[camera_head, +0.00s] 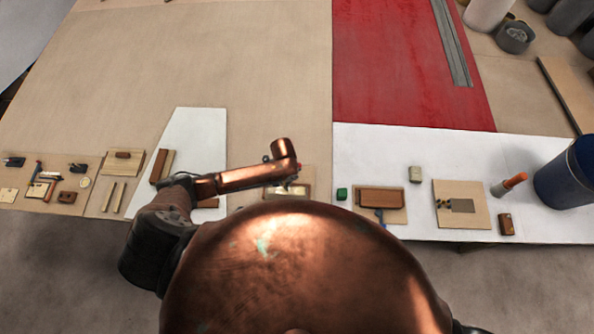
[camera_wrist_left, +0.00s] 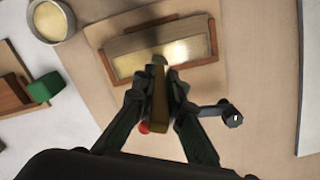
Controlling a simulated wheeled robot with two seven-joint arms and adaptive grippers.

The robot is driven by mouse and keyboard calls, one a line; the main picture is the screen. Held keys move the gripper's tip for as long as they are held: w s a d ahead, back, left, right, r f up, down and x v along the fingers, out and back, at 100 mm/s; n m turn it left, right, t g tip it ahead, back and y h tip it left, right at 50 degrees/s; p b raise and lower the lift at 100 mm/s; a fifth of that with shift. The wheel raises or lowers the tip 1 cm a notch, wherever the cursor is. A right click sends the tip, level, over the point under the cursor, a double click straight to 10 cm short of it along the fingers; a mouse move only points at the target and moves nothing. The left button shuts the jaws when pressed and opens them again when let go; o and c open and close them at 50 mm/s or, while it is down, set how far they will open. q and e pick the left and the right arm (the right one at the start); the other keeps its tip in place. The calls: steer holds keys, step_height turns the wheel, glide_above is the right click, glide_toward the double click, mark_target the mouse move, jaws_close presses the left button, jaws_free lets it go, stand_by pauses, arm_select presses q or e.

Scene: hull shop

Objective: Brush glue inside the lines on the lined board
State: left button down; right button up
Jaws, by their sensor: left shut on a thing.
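My left gripper (camera_head: 287,183) is over the board with the framed panel; in the left wrist view the gripper (camera_wrist_left: 160,98) is shut on a slim tan-brown handle, apparently the brush (camera_wrist_left: 159,108). Its far end overlaps the near edge of the panel; I cannot tell whether it touches. The lined board (camera_wrist_left: 212,88) is pale wood, with a yellowish panel (camera_wrist_left: 138,61) edged by brown strips. The panel has a bright shine on its right part; I cannot tell glue from glare. A round pot with yellowish contents (camera_wrist_left: 48,22) stands at upper left. My right gripper is not in view.
A green block (camera_head: 341,194) and a brown piece on a board (camera_head: 382,198) lie to the right. A small blue-grey tool (camera_wrist_left: 225,113) lies beside the gripper. A dark blue bucket (camera_head: 567,178) stands far right. The wood surface behind (camera_head: 240,60) is clear.

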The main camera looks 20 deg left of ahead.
arm_select(q)
steer(key=w+d+r+p, duration=0.1)
steer(key=d+r, duration=0.3)
steer(key=r, duration=0.4)
steer(key=shift+p, duration=0.4)
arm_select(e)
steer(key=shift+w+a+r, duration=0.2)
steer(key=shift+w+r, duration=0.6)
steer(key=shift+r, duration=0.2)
arm_select(q)
steer(key=shift+w, duration=0.1)
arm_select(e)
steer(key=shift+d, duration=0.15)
